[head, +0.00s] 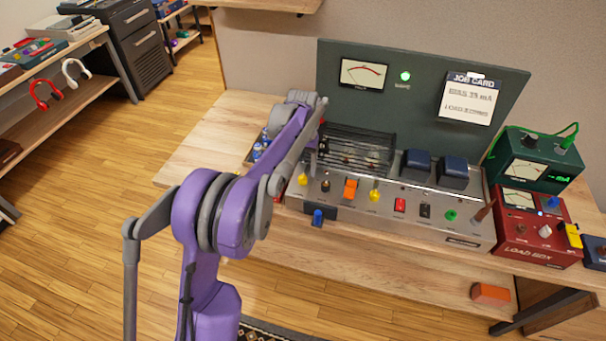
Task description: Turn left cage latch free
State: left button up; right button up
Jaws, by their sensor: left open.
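A dark barred cage (358,148) stands on the metal-topped amplifier chassis (450,222), over parts I can barely make out. A yellow knob-like piece (303,180) sits at the cage's front left, and a similar yellow piece (375,195) at its front right. The left one looks like the left cage latch, but its turn angle is too small to read. My left gripper (312,160) points down by the cage's left end, just above the left yellow piece. It is open; its fingers are small and partly hidden by my arm, and I cannot tell whether they touch anything. My right gripper is out of view.
A dark upright panel (420,85) rises behind. Green (535,160) and red (538,225) boxes stand right.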

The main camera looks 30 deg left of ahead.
aim_at(303, 176)
pick_arm(q)
jog(key=shift+f, duration=1.85)
grip_shut()
